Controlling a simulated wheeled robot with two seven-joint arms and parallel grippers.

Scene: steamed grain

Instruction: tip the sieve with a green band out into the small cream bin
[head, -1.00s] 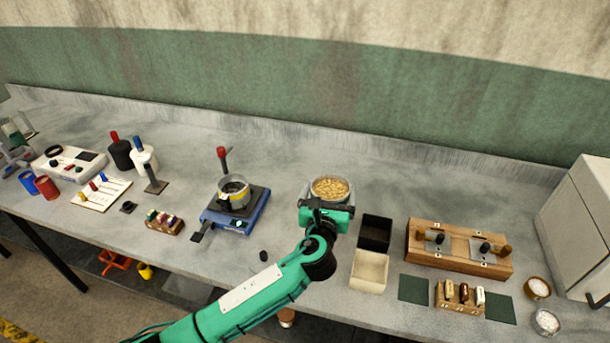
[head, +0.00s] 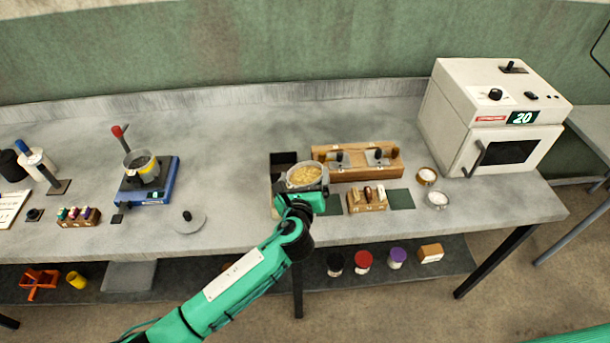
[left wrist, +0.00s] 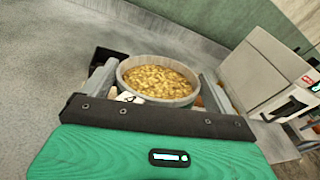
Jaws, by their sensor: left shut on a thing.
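My left gripper (head: 303,201) is shut on a grey round sieve (left wrist: 157,98) full of yellowish grain. The sieve also shows in the head view (head: 305,187), held about level, with grain inside. My right gripper is not in view.
A black bin (head: 283,160) stands behind the cream one. A wooden stand (head: 357,172) and a small block of pegs (head: 367,201) are to the right, with a white oven (head: 495,115) beyond. A yellow-banded pot (head: 142,166) sits on a blue hotplate (head: 150,190) to the left.

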